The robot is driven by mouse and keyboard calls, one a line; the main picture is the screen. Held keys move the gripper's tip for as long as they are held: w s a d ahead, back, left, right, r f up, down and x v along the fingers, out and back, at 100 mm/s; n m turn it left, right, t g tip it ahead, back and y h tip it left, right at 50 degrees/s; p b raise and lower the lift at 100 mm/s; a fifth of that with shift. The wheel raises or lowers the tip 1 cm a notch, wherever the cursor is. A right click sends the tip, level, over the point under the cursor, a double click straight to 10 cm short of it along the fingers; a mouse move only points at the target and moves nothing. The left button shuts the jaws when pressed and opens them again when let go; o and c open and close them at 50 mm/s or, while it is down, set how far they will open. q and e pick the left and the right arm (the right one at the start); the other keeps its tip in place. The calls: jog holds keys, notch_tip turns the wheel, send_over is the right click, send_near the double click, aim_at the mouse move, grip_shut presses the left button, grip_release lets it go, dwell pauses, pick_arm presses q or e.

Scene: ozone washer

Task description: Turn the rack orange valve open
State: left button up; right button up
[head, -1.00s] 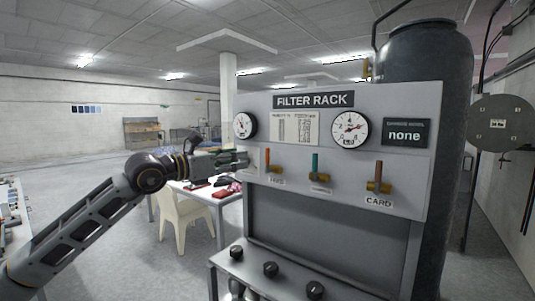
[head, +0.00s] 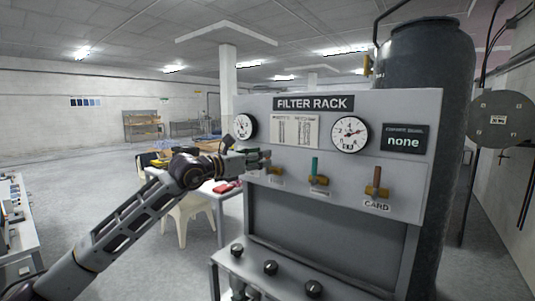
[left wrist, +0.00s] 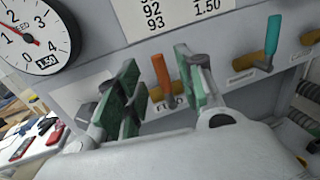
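The filter rack (head: 400,205) is a grey panel with several valves. The orange valve handle (left wrist: 162,72) stands upright at the left of the valve row on a brass stem. In the left wrist view it shows between the two green-padded fingers of my left gripper (left wrist: 160,85), with gaps on both sides. The gripper is open, and I cannot tell how deep the handle sits between the fingers. In the head view my left gripper (head: 262,159) is at this valve and covers most of it. My right gripper is not in view.
A teal valve (head: 315,168) and a brown-orange valve labelled CARD (head: 376,183) are to the right. Gauges (head: 350,134) sit above, and black knobs (head: 270,267) are on the ledge below. A table with red items (head: 222,187) and a chair (head: 193,217) stand behind my left arm.

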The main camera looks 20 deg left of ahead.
aim_at(268, 171)
pick_arm(q)
jog(key=shift+p+x, duration=0.55)
jog(key=shift+x, duration=1.35)
jog(key=shift+c, duration=0.4)
grip_shut()
